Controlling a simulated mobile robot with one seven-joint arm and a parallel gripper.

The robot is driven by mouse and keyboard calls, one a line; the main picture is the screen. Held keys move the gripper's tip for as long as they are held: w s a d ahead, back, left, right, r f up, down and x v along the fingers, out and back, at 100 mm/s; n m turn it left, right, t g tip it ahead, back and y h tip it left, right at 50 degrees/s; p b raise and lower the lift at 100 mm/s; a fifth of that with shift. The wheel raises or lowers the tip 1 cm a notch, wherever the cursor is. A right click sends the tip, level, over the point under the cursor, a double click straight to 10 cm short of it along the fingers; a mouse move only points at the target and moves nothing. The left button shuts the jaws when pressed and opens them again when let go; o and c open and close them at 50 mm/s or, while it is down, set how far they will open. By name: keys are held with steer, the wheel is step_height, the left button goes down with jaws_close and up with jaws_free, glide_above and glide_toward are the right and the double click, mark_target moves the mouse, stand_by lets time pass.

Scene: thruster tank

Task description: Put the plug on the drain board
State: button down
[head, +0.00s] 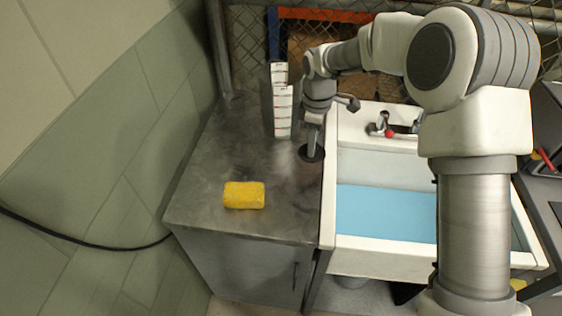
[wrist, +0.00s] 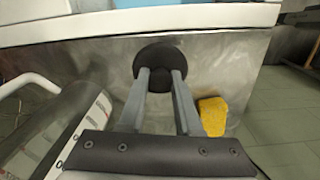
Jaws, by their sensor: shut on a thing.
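The plug (head: 304,155) is a dark round disc. In the wrist view the plug (wrist: 144,57) shows with its knob between my two fingertips. My gripper (head: 313,146) points down and is shut on that knob; its fingers also show in the wrist view (wrist: 160,80). The drain board is the grey metal top (head: 255,150) left of the sink. The plug is over its right part, close to the sink's edge. I cannot tell whether its underside touches the metal.
A yellow sponge (head: 244,195) lies on the metal top, and also shows in the wrist view (wrist: 212,114). A white marked gauge (head: 283,108) stands at the back, left of my gripper. The white sink (head: 385,255) holds blue water (head: 385,212). The left of the top is clear.

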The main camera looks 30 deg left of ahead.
glide_above(286, 175)
step_height(286, 175, down, 4)
steer(key=shift+f, duration=2)
steer(key=shift+f, duration=0.15)
steer(key=c, duration=0.6)
jaws_free()
step_height(286, 175, up, 12)
steer(key=shift+r, duration=0.2)
